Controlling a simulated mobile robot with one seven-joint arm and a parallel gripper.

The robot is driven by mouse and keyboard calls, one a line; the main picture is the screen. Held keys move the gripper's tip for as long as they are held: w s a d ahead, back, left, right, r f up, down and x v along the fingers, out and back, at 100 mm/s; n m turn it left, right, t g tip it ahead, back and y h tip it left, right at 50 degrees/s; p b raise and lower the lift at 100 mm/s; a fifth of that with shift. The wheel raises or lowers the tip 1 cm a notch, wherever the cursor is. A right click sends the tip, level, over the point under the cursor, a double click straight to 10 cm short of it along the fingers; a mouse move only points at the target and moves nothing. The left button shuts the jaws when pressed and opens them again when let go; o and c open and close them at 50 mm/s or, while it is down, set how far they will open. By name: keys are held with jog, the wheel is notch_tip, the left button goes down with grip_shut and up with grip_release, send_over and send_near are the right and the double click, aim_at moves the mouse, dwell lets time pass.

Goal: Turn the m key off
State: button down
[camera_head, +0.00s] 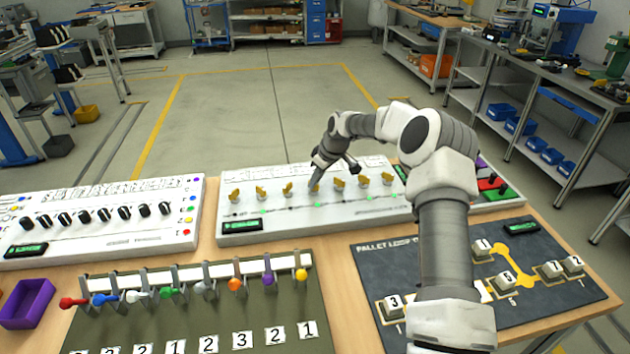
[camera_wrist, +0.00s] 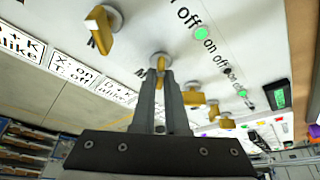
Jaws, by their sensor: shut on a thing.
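The white key panel (camera_head: 235,212) stands on the table and carries a row of yellow keys. In the wrist view my gripper (camera_wrist: 162,78) is shut on one yellow key, the m key (camera_wrist: 158,60), with an "M" partly visible beside it. The fingers hide most of this key, so its exact angle is hard to tell. In the head view my gripper (camera_head: 315,178) reaches down to the middle of the row. Another yellow key (camera_wrist: 100,28) is at upper left in the wrist view, and one more (camera_wrist: 194,97) is just right of the fingers.
Green lights (camera_wrist: 201,33) and "on"/"off" labels run along the panel. A panel of black knobs (camera_head: 82,216) stands to the left. A lever rack (camera_head: 185,279) and a dark pallet board (camera_head: 540,292) lie in front. A green display (camera_head: 242,226) sits on the panel.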

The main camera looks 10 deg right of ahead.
jog(key=shift+n, duration=0.4)
jog(key=c, duration=0.9)
grip_release()
jog(key=shift+c, duration=0.2)
jog(key=v, duration=1.7)
jog(key=shift+d+r, duration=0.25)
